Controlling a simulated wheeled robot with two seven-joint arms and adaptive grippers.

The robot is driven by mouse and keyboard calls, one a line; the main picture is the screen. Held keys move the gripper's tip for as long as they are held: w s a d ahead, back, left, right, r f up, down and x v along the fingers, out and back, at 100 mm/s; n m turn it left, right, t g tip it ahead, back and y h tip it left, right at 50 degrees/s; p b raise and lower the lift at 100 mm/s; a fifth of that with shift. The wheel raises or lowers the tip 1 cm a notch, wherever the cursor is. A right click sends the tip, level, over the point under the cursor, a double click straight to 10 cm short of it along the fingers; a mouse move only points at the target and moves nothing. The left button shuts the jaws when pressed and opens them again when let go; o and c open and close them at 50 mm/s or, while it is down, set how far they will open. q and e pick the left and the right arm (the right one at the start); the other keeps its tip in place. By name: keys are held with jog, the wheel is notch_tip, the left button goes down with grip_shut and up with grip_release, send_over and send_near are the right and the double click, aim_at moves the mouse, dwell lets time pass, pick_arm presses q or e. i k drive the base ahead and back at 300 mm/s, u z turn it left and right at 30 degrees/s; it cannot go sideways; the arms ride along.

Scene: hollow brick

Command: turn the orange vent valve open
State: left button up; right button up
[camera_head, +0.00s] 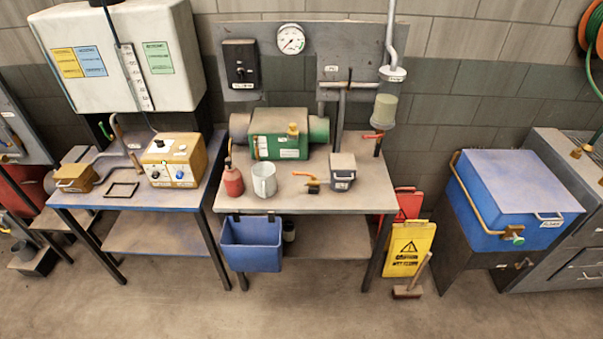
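A small valve with an orange lever (306,179) sits on the top of the middle table, between a light grey jug and a small grey box. Its lever points to the left. A second lever, red-orange (373,136), is on a thin upright pipe at the table's right back, below a clear cylinder; it also points left. I cannot tell from this view which of the two is the vent valve, and any label is too small to read. Neither of my grippers is in view.
The middle table (340,203) also holds a green machine (279,133), a red oil can (233,181), the jug (264,180) and the grey box (343,171). A blue bin (251,245) hangs at its front. Yellow sign (409,249) and blue chest (513,200) stand right. Front floor is clear.

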aim_at(303, 174)
jog(key=u, duration=0.5)
jog(key=k, duration=1.05)
jog(key=z, duration=0.1)
jog(key=i, duration=1.5)
jog(key=u, duration=0.65)
